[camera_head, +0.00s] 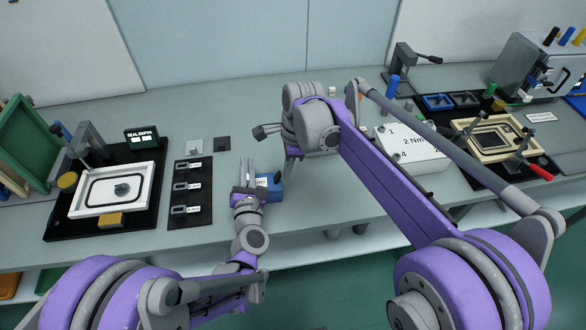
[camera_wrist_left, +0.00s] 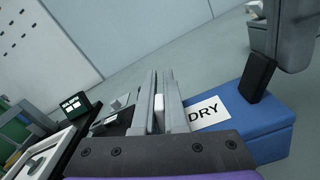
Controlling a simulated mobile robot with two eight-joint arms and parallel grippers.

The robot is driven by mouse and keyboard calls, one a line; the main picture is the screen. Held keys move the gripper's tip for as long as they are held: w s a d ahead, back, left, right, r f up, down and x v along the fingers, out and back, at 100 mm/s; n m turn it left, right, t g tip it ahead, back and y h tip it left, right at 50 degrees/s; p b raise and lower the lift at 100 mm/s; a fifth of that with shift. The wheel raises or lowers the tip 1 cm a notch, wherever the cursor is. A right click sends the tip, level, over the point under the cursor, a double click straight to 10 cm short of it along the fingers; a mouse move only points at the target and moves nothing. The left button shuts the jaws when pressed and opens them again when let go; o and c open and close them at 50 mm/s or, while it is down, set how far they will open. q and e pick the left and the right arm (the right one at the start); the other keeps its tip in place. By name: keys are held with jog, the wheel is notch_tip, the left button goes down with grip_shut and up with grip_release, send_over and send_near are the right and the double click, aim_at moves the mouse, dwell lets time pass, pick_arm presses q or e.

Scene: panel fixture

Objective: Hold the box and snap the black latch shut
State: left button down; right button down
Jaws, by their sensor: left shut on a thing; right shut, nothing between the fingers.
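A blue box (camera_head: 270,186) with a white DRY label stands near the table's front edge; it also shows in the left wrist view (camera_wrist_left: 250,128). A black block (camera_wrist_left: 258,77), which looks like the latch, stands tilted up at the box's far side in that view. My left gripper (camera_head: 246,168) is at the box's left side, its fingers (camera_wrist_left: 160,100) close together and shut on it; the gripped part is not clear. My right gripper (camera_head: 290,163) is shut and empty just above and behind the box, close to the black block; its fingertips are mostly hidden.
A black rack (camera_head: 192,215) with several labelled slots lies left of the box. Beyond it is a white-framed fixture (camera_head: 80,206) with a SEAL DEPTH display (camera_head: 141,137). Small square pieces (camera_head: 222,143) lie behind.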

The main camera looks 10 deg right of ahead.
aim_at(279, 173)
jog(key=shift+a+r+h, duration=0.2)
jog(key=shift+a+h, duration=0.1)
jog(key=shift+h, duration=0.45)
jog(key=shift+a+r+h, duration=0.15)
jog(key=shift+a+h, duration=0.15)
jog(key=shift+h, duration=0.45)
jog(key=shift+a+r+h, duration=0.1)
jog(key=shift+a+h, duration=0.2)
jog(key=shift+h, duration=0.4)
jog(key=shift+a+r+h, duration=0.1)
jog(key=shift+a+h, duration=0.2)
jog(key=shift+h, duration=0.3)
jog(key=shift+w+a, duration=0.1)
jog(key=shift+a, duration=0.65)
jog(key=shift+r, duration=0.25)
jog(key=shift+r, duration=0.6)
